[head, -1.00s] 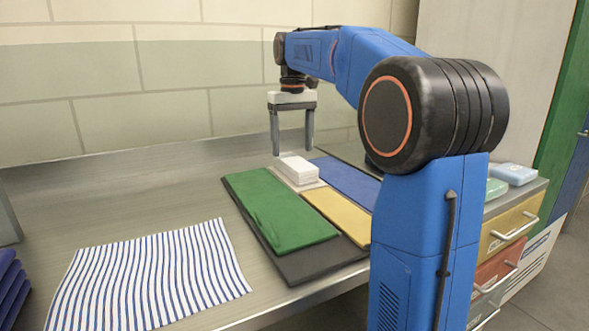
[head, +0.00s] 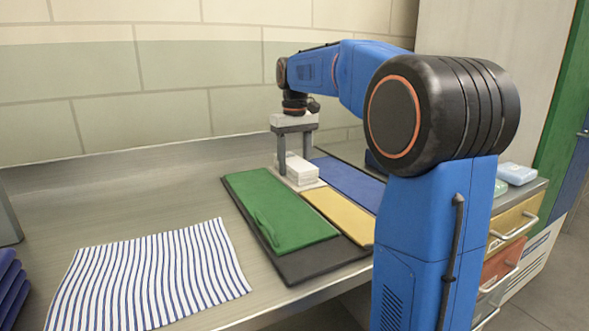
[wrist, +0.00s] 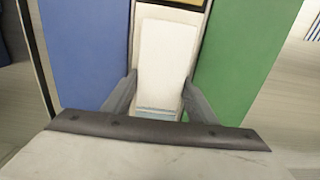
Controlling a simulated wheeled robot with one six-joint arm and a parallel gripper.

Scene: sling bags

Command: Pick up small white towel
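The small white towel (head: 302,169) is a folded stack on a pale section of the dark board, between the green and blue pieces. In the wrist view the towel (wrist: 163,62) lies between the two fingers. My gripper (head: 296,164) points down over it, with one finger on each side. The gripper (wrist: 158,98) is open, with its fingertips close to the towel's sides. I cannot tell whether they touch it.
A green piece (head: 275,212), a yellow piece (head: 340,216) and a blue piece (head: 352,183) lie around the towel on the dark board (head: 315,263). A striped cloth (head: 148,275) lies at front left. Drawers (head: 513,228) stand at right.

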